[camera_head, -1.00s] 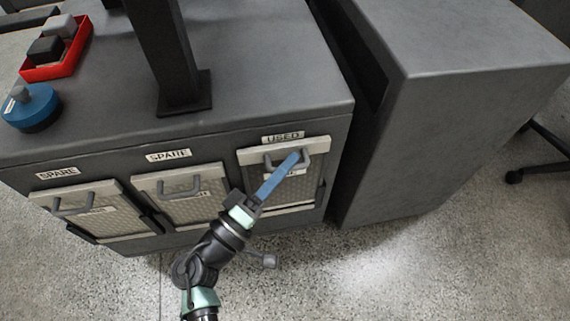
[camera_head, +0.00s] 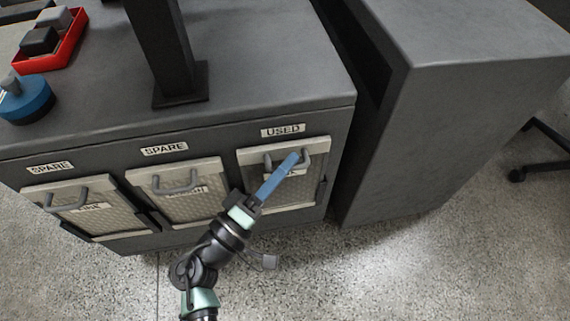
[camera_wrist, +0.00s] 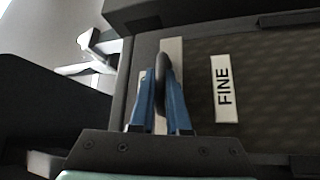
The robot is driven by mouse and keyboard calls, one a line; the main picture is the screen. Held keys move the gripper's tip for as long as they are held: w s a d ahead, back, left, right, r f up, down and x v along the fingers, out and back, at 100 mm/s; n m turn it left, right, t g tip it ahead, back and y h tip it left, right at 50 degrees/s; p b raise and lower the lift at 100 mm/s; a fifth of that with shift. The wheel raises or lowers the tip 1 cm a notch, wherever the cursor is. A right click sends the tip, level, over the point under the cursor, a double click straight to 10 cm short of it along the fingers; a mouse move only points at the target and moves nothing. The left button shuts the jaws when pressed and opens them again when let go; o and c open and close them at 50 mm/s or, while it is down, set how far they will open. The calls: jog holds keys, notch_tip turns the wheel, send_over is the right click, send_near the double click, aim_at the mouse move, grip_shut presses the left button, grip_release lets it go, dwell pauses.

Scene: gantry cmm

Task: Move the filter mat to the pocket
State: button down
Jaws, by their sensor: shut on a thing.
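A filter mat (camera_head: 307,189) with a pale frame and mesh face sits at the pocket labelled USED (camera_head: 283,131), at the right end of the cabinet front. My gripper (camera_head: 293,158), with blue fingers, is shut on the dark handle at its top. In the wrist view, the gripper (camera_wrist: 162,92) has the handle between its fingers, beside the mat's mesh (camera_wrist: 275,75) and a white label reading FINE (camera_wrist: 224,88). My fingers cover part of the mat and its label in the head view. Two similar mats (camera_head: 68,210) (camera_head: 180,194) sit under labels reading SPARE.
The grey cabinet top (camera_head: 260,70) bears a dark post (camera_head: 172,60), a blue round object (camera_head: 27,103) and a red tray (camera_head: 60,50) with blocks. A tall grey block (camera_head: 420,130) stands close at the right. Speckled floor in front is clear.

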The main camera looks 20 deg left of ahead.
jog(key=shift+f, duration=0.35)
jog(key=c, duration=0.8)
grip_release()
jog(key=p+v, duration=0.2)
jog(key=v, duration=1.1)
jog(key=shift+p, duration=0.35)
jog(key=shift+s, duration=0.1)
